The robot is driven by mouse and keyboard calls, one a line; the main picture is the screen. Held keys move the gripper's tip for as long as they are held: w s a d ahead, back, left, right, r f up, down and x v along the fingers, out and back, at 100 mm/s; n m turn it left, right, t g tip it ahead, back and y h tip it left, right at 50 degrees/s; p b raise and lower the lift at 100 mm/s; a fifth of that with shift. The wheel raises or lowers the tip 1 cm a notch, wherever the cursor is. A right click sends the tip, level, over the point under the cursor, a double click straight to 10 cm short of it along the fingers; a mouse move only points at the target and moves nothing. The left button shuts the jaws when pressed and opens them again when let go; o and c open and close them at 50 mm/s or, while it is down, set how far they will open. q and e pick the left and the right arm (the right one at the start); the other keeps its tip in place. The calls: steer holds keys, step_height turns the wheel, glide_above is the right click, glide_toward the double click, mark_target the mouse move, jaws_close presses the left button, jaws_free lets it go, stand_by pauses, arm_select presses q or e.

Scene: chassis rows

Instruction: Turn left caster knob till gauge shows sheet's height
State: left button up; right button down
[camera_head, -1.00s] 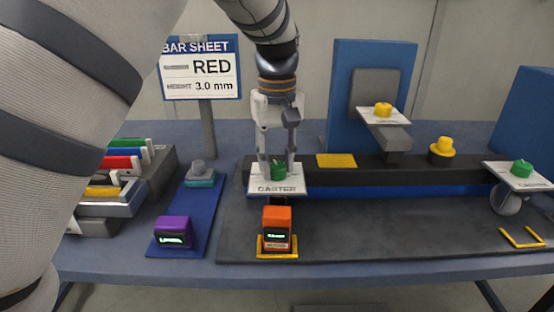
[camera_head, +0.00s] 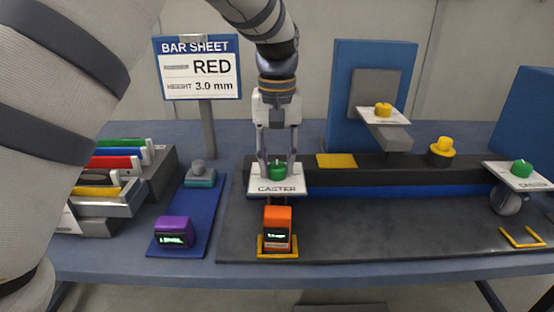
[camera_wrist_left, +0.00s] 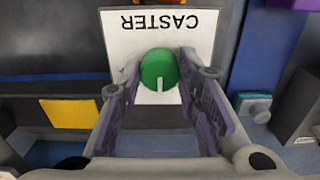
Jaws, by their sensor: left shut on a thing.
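The left caster knob (camera_head: 277,172) is a green round knob on a white plate marked CASTER (camera_head: 262,187). My left gripper (camera_head: 277,170) points down over it, shut on the knob with a finger on either side. In the left wrist view the green knob (camera_wrist_left: 158,69) sits between the fingertips, its white pointer line toward the bottom of the picture. The orange gauge (camera_head: 277,218) stands in front of the caster, its lit display too small to read surely. The bar sheet (camera_head: 197,68) reads RED, height 3.0 mm. My right gripper is out of view.
A second green knob (camera_head: 521,168) is on a caster plate at the right. Yellow knobs (camera_head: 383,109) stand at the back. A purple device (camera_head: 174,231) sits on a blue mat (camera_head: 190,245). Coloured bars (camera_head: 115,163) fill a rack at left. The dark mat's front is mostly clear.

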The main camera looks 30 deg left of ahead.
mark_target(277, 165)
arm_select(q)
steer(key=o, duration=1.1)
steer(key=shift+o, duration=0.2)
step_height(277, 165, up, 12)
